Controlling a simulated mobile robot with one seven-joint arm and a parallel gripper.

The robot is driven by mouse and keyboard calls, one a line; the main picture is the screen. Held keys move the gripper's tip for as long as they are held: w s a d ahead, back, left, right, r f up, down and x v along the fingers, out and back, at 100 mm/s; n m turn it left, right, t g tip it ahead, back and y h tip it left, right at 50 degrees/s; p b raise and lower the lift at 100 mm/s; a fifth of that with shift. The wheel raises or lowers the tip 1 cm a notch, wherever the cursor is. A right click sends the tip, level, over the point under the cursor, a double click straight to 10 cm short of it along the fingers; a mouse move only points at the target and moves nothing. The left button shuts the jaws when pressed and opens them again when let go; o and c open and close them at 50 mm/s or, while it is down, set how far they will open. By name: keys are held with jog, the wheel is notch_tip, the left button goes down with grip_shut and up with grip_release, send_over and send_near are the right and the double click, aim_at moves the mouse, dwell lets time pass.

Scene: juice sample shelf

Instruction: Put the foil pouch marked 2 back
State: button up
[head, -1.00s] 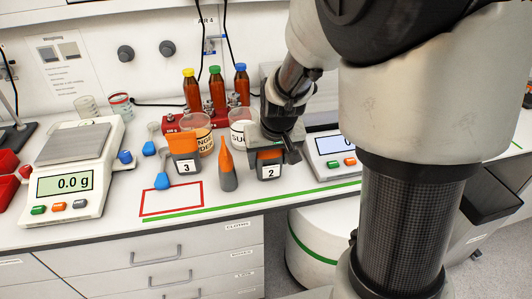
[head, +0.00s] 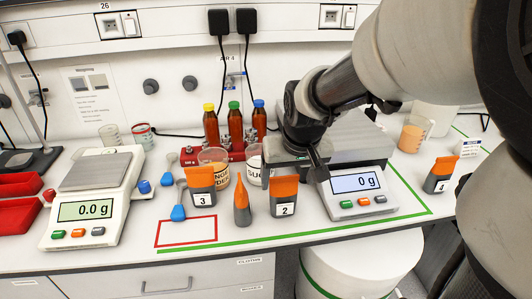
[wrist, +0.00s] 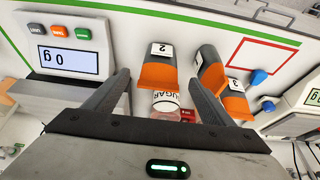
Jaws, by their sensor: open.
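The foil pouch marked 2 (head: 284,209) stands upright on the bench, grey with an orange top, left of the right-hand scale. In the wrist view the pouch marked 2 (wrist: 159,72) shows between and beyond my finger tips, apart from them. My gripper (head: 301,168) is open and empty, just above and behind that pouch; it also shows in the wrist view (wrist: 160,82). The pouch marked 3 (head: 202,187) and an edge-on orange-topped pouch (head: 242,205) stand to the left. The pouch marked 4 (head: 439,177) stands far right.
A red outlined rectangle (head: 187,245) on the bench is empty. A green line (head: 290,234) runs along the front. Scales stand left (head: 83,211) and right (head: 361,203). Behind are an orange powder beaker (head: 213,156), a sugar beaker (head: 254,163) and brown bottles (head: 235,128).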

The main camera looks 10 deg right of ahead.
jog(key=s+r, duration=0.4)
jog(key=s, duration=0.4)
jog(key=s+r+t, duration=0.1)
jog(key=s+r, duration=0.3)
jog(key=s, duration=0.5)
